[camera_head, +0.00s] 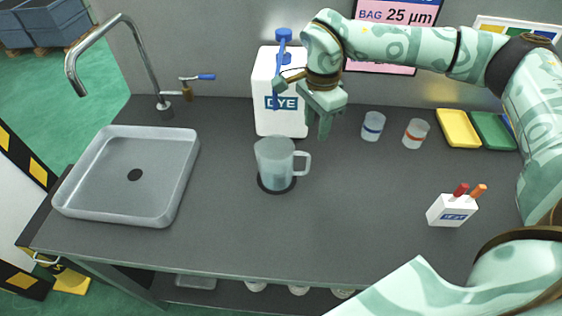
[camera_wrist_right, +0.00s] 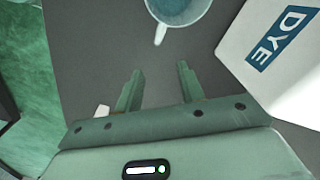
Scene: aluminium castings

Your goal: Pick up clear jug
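The clear jug (camera_head: 272,160) stands upright on a dark round mat (camera_head: 277,189) on the grey worktop, its handle pointing right. It looks part filled with bluish liquid. In the right wrist view the jug (camera_wrist_right: 182,10) is cut off by the top edge, with its handle (camera_wrist_right: 160,34) pointing toward the fingers. My right gripper (camera_head: 322,126) is above and behind the handle, to the right of the jug and apart from it. In the wrist view the right gripper (camera_wrist_right: 159,88) has its fingers apart with nothing between them. My left gripper is not in view.
A white DYE container (camera_head: 264,95) with a blue pump stands close behind the jug, beside my right gripper. A sink (camera_head: 185,165) is at left. Two cups (camera_head: 373,126) (camera_head: 415,133), yellow (camera_head: 458,128) and green trays (camera_head: 493,130), and a marker holder (camera_head: 449,211) are at right. The front middle is clear.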

